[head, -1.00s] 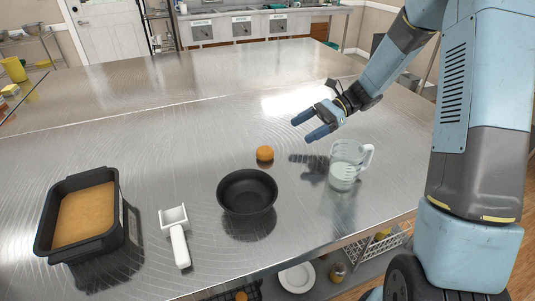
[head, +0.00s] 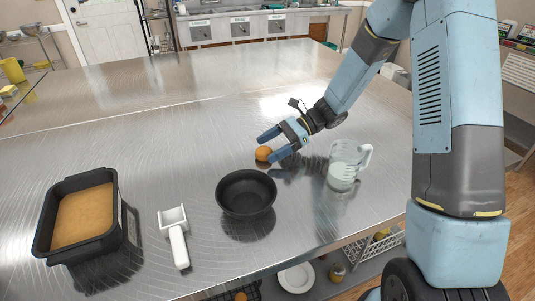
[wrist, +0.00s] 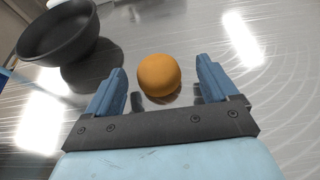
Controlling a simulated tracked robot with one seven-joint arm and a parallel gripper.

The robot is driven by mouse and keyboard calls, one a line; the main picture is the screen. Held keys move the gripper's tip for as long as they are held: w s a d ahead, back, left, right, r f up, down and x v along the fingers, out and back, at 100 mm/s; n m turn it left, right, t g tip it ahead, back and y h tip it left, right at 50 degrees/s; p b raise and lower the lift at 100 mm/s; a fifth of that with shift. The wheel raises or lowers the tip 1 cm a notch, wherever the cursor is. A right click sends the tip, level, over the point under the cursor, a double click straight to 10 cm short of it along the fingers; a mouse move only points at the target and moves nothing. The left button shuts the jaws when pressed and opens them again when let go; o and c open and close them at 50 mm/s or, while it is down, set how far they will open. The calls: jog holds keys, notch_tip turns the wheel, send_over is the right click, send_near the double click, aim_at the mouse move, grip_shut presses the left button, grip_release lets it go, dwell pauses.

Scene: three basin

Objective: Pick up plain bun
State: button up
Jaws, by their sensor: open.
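The plain bun (head: 263,154) is a small round orange-brown bun on the steel table, behind the black bowl in the head view. In the wrist view the bun (wrist: 159,75) lies ahead of my gripper, between the lines of the two fingers. My gripper (head: 270,146) is open and empty, with its blue fingers close to the bun from the right. In the wrist view the fingers of my gripper (wrist: 160,88) are spread wider than the bun. I cannot tell whether a finger touches it.
A black bowl (head: 246,192) stands just in front of the bun. A clear measuring jug (head: 343,168) stands to the right. A white scoop (head: 175,238) and a dark pan with a brown filling (head: 110,243) lie to the left. The table behind the bun is clear.

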jog(key=shift+s+a+f, duration=0.15)
jog(key=shift+s+a, duration=0.05)
jog(key=shift+a, duration=0.2)
jog(key=shift+c, duration=0.2)
jog(key=c, duration=1.1)
